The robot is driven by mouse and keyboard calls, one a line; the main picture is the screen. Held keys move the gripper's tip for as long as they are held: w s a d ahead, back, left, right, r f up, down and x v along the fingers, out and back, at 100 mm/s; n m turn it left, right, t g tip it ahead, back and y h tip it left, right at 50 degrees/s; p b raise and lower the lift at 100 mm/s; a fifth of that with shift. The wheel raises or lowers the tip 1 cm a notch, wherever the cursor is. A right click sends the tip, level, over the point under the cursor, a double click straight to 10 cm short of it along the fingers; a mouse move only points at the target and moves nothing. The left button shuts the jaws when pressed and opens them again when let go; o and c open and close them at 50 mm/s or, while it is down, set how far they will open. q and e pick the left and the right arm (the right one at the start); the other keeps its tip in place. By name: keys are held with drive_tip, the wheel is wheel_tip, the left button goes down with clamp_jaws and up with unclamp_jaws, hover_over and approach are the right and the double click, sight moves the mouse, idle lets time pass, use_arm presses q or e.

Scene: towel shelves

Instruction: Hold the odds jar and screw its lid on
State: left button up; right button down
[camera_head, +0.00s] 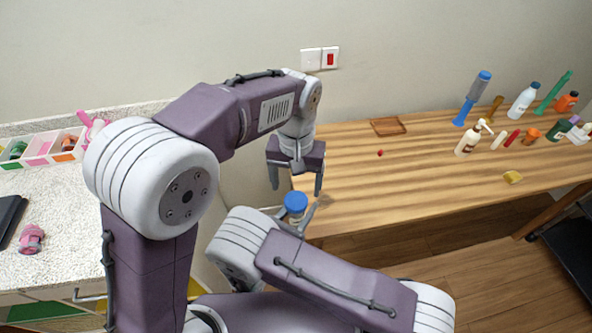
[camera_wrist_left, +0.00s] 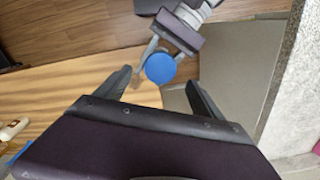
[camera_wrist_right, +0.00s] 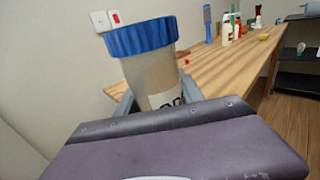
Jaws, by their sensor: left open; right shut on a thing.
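The odds jar, a clear jar with a pale label bearing dark letters, stands out in the right wrist view (camera_wrist_right: 150,75). Its blue ribbed lid (camera_wrist_right: 140,37) sits on its top; I cannot tell how tightly. In the head view the lid (camera_head: 295,201) shows just below my left gripper (camera_head: 296,187), which is open, points down and is empty. In the left wrist view the lid (camera_wrist_left: 160,68) lies between the spread fingertips, apart from them. My right gripper (camera_wrist_right: 158,97) is shut on the jar's body, holding it upright by the table's left end.
A speckled counter (camera_head: 70,220) with a divided white bin (camera_head: 40,148) is at left.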

use_arm(q)
wheel_tip(320, 180, up, 7)
drive_tip(key=shift+f, duration=0.15)
idle(0.4)
drive_tip(key=s+a+f+n, duration=0.1)
drive_tip(key=s+a+f, duration=0.1)
drive_tip(key=a+f, duration=0.3)
drive_tip(key=s+a+f+n, duration=0.1)
drive_tip(key=s+a+f, duration=0.2)
drive_tip(key=a+f, duration=0.3)
drive_tip(key=s+a+f+n+t, duration=0.1)
drive_tip(key=s+a+f, duration=0.2)
drive_tip(key=a+f, duration=0.3)
drive_tip(key=a, duration=0.3)
drive_tip(key=shift+s+f, duration=0.15)
drive_tip(key=shift+f, duration=0.1)
